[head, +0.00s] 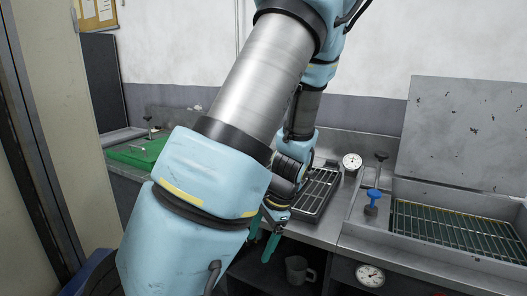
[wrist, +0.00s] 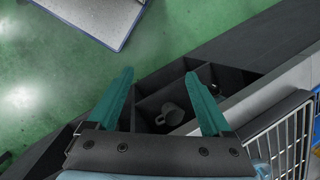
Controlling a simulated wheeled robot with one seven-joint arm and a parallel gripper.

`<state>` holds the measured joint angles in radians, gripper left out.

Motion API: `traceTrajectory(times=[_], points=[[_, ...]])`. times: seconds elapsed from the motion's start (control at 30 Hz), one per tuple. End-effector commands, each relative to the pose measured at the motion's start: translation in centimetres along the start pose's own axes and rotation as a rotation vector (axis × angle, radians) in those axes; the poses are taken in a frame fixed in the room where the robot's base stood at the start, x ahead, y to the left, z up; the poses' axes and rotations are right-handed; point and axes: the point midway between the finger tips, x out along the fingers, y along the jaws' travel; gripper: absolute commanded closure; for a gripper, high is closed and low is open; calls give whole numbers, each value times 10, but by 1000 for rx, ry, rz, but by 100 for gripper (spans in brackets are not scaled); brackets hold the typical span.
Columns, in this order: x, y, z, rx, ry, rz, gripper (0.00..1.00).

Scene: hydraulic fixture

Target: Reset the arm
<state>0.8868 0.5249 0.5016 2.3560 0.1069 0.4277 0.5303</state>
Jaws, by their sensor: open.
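My gripper (head: 262,246) hangs at the front of the metal counter in the head view, fingers pointing down. In the wrist view my gripper (wrist: 159,73) shows two green fingers spread apart with nothing between them. My arm reaches down across the middle of the head view and hides part of the counter. A grey mug (head: 298,269) stands on the shelf below the counter. The mug (wrist: 170,114) also shows in the wrist view, beyond and below the gap between the fingers, not touched.
A metal counter (head: 330,229) holds a dark rack (head: 318,193), a gauge (head: 352,162) and a blue-handled valve (head: 374,195). A basin with a wire grid (head: 445,228) is at right. A green board (head: 138,153) lies at left. Green floor (wrist: 210,30) shows open in the wrist view.

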Motion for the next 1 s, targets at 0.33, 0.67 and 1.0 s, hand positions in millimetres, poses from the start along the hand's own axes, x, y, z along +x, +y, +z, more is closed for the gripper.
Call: traceTrajectory(times=[0.33,0.67,1.0], points=[[-46,-8,53,-609,195,179,16],[-75,-14,88,-949,280,215,16],[-77,-14,90,-972,284,216,16]])
